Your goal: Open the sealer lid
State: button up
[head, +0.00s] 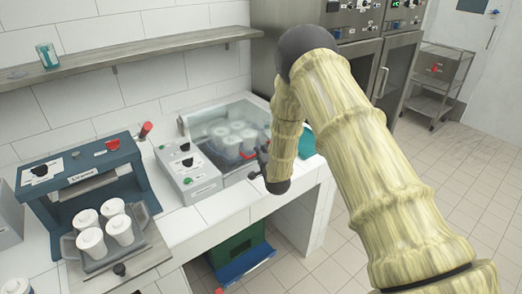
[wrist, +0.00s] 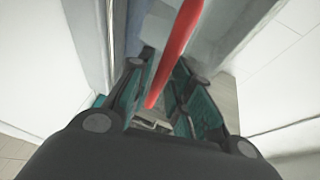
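A red handle (head: 249,155) shows at the sealer's front right, partly hidden by my gripper (head: 262,162). In the wrist view my gripper (wrist: 160,98) has its fingers spread, and the red handle (wrist: 178,45) runs between them. I cannot tell whether either finger touches it.
A dark blue machine (head: 85,165) with a tray of white cups stands left of the sealer. A green and blue crate (head: 238,255) sits under the counter. Open floor (head: 450,180) lies to the right.

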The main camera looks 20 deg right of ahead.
jog(key=shift+w+f, duration=0.1)
jog(key=shift+w, duration=0.5)
jog(key=shift+c, duration=0.3)
grip_shut()
